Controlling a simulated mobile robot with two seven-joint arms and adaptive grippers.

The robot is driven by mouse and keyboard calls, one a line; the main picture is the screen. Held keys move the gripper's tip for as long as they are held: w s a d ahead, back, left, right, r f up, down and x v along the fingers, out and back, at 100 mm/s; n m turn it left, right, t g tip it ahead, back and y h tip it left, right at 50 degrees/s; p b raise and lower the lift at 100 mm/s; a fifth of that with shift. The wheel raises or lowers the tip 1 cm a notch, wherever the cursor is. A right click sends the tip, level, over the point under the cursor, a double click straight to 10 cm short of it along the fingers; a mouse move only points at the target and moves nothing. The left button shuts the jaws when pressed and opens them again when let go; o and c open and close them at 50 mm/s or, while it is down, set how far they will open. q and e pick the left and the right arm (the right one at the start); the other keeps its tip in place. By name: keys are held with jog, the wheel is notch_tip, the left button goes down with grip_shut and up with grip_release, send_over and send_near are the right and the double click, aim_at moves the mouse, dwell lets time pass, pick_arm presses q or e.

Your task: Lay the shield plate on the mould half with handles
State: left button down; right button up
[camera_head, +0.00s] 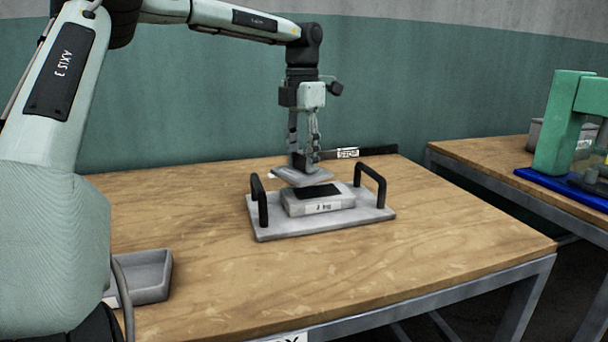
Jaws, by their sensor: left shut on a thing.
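The mould half with handles (275,225) lies on the wooden table, a grey plate with a black handle at its left and right ends. On its middle sits a raised grey block with a white label (318,207) and a dark top face. My left gripper (303,168) points down above the back of this block and is shut on the shield plate (299,177), a thin grey plate. The shield plate is slightly tilted and hangs over the block's back left part. I cannot tell whether it touches the block. My right gripper is not in view.
A grey open tray (148,278) stands at the table's front left. A dark bar with a white label (347,153) lies at the table's back edge. A second table at the right holds a green press (562,120) on a blue base. The wooden table's right side is clear.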

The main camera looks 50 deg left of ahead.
aim_at(304, 173)
pick_arm(q)
jog(key=shift+w+d+f, duration=0.1)
jog(key=shift+d, duration=0.05)
notch_tip(304, 173, down, 4)
jog(key=shift+r, duration=0.1)
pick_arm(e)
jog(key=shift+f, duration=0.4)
pick_arm(q)
jog(key=c, duration=0.9)
grip_release()
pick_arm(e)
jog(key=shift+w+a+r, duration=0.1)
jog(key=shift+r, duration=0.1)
